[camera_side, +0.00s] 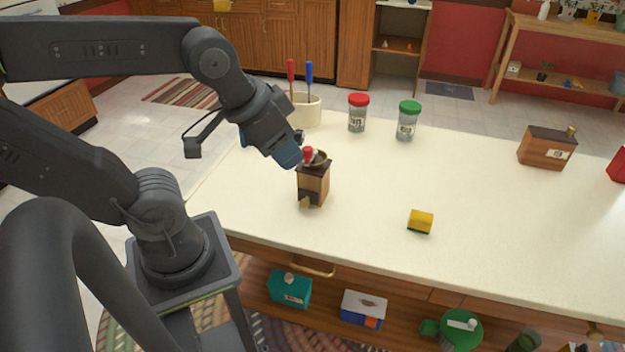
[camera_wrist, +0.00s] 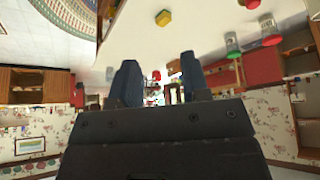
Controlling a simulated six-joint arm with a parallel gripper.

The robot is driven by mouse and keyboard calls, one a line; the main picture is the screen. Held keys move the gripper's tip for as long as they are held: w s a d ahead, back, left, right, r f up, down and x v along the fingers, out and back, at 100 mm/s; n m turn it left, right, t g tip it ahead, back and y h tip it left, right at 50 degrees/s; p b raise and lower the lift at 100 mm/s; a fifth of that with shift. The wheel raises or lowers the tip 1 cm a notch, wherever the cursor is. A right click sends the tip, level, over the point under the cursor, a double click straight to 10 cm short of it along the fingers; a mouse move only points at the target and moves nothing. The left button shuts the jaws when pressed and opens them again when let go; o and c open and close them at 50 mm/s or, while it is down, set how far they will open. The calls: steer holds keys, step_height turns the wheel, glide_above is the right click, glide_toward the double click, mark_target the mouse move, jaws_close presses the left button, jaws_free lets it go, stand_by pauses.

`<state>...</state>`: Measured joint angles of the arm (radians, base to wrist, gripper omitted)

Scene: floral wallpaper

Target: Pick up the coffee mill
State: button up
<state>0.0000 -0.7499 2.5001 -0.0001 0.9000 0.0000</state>
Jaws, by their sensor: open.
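The coffee mill (camera_side: 314,184) stands upright on the cream counter (camera_side: 350,230), a small wooden box with a dark top and a red knob. My gripper (camera_side: 291,160) is just to the upper left of the mill's top in the side view, tilted down toward it. In the wrist view my gripper (camera_wrist: 160,75) is open, with its two blue fingers apart. A small red spot and a brown piece show between the fingers there; they may be parts of the mill, but I cannot be sure. The side view does not show whether the gripper touches the mill.
A yellow sponge (camera_side: 420,221) lies right of the mill. Behind are a utensil crock (camera_side: 305,112), a red-lidded jar (camera_side: 357,117) and a green-lidded jar (camera_side: 407,124). A wooden box (camera_side: 545,149) stands far right. The counter between is clear.

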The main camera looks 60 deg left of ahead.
steer(key=shift+o, duration=0.2)
steer(key=shift+o, duration=1.3)
steer(key=n+g+y, duration=0.4)
steer(key=n+g, duration=0.4)
steer(key=n, duration=1.5)
glide_above(310, 149)
steer(key=w+d, duration=0.2)
steer(key=d, duration=0.2)
step_height(310, 149, down, 6)
steer(key=x, duration=1.3)
steer(key=shift+w+a, duration=0.1)
steer(key=shift+w, duration=0.1)
